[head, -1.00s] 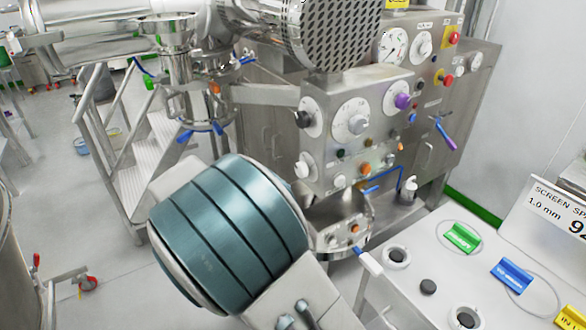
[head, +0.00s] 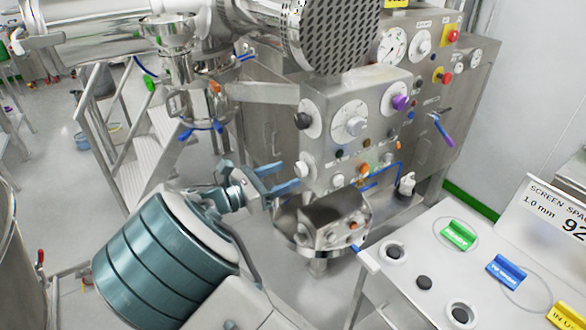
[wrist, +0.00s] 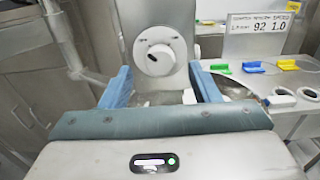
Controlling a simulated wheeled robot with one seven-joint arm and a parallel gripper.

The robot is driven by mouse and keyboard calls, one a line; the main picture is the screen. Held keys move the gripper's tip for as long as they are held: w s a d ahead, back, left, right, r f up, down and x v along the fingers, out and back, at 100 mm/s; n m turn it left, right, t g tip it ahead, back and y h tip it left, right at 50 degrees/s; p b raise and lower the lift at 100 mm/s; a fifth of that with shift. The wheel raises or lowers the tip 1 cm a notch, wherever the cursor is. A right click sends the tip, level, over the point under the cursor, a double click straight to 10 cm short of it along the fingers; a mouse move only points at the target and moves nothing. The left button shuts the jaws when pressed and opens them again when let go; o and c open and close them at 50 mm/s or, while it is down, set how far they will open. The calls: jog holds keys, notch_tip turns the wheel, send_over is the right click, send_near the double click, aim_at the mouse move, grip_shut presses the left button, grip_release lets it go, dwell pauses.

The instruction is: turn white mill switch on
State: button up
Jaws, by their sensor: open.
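A white mill switch (wrist: 160,58), a round knob with a short dark mark, sits on a pale plate straight ahead in the wrist view. Small labels stand above it, too small to read. In the head view a white knob (head: 305,168) on the left side of the steel control box appears to be the same switch. My gripper (head: 284,180) is open, its blue fingers pointing at that side of the box. In the wrist view my gripper (wrist: 160,74) has its fingers spread on both sides of the switch, with nothing held. Whether they touch it I cannot tell.
The control box (head: 356,92) carries several other knobs and buttons, with a steel bowl (head: 325,222) below it. A white counter (head: 410,265) with green, blue and yellow tags is at the right. Steps (head: 145,140) stand at the left, with open floor nearby.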

aim_at(298, 170)
jog(key=shift+x, duration=1.7)
jog(key=c, duration=1)
